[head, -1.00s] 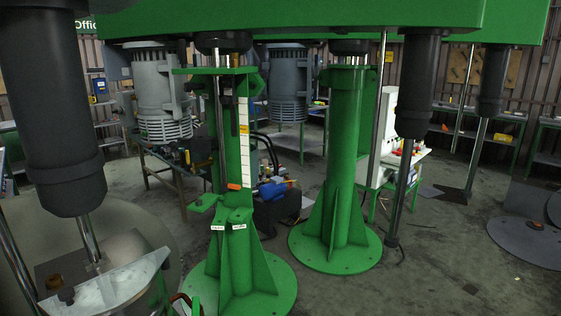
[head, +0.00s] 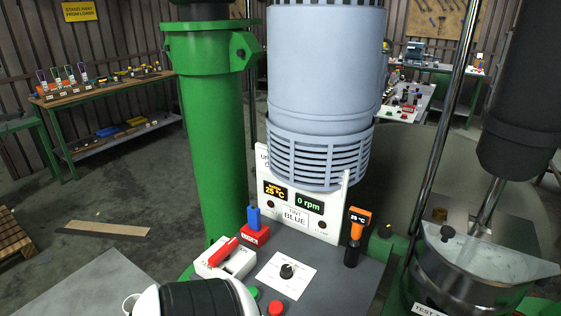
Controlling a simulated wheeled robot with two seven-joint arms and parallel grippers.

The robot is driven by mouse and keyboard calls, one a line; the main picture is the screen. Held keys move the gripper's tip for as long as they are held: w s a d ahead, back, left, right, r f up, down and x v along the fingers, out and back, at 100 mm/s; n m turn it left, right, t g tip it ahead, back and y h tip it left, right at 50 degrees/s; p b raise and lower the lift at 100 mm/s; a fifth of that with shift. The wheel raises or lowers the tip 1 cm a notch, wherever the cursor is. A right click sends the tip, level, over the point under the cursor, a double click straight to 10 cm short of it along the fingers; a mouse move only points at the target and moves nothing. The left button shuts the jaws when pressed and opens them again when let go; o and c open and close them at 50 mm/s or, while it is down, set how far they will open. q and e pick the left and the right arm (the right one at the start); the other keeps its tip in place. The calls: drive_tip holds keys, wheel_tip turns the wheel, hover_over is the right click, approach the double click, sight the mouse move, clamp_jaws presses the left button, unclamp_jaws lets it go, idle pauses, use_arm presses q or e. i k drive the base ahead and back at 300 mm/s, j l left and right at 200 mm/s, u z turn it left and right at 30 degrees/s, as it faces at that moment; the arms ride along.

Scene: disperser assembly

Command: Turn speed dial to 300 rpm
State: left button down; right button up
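The speed dial (head: 286,271) is a small black knob on a white square plate (head: 272,282). It sits on the grey control desk in the head view. Its scale marks are too small to read. A label on the panel reads BLUE. No gripper fingers show. A rounded white and black part at the bottom edge looks like a piece of my arm, apart from the dial in the picture.
A white box with a red lever (head: 225,255), a red and blue block (head: 254,228), an orange-and-black handheld device (head: 355,238) and green (head: 253,292) and red (head: 276,308) buttons surround the dial. A green column (head: 213,130) stands left; a metal vessel (head: 465,275) stands right.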

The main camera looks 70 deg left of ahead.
sight(286, 272)
drive_tip(key=u, duration=1.85)
drive_tip(key=k+l, duration=0.2)
drive_tip(key=k+z, duration=0.05)
drive_tip(key=k, duration=0.05)
